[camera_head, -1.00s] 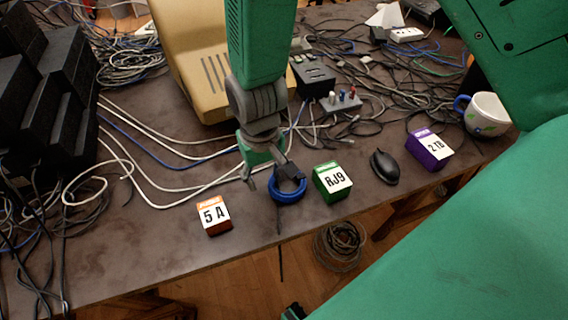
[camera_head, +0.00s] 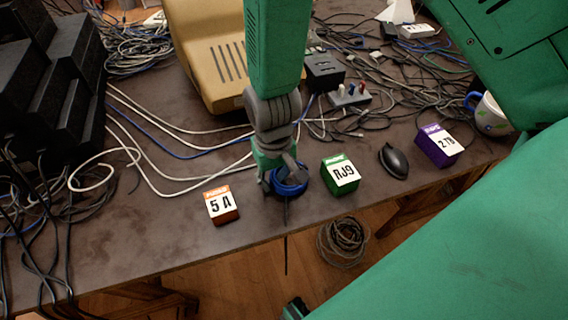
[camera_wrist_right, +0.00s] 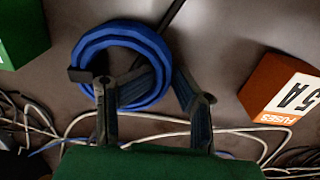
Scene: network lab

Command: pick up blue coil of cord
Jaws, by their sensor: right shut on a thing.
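The blue coil of cord (camera_head: 293,188) lies near the front edge of the dark table, between the orange 5 A box and the green RJ9 box. In the right wrist view the coil (camera_wrist_right: 120,31) is a ring with a dark clip on its side. My right gripper (camera_head: 278,182) is down at the coil and shut on its rim. In the wrist view one finger of this gripper (camera_wrist_right: 152,95) overlaps the ring and the other is outside it. The exact contact is partly hidden.
The orange 5 A box (camera_head: 222,205) is left of the coil, the green RJ9 box (camera_head: 340,175) right. A black mouse (camera_head: 393,161), purple box (camera_head: 438,146) and mug (camera_head: 490,116) are farther right. White cables (camera_head: 150,170) run behind. A cable coil (camera_head: 342,242) lies below on the floor.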

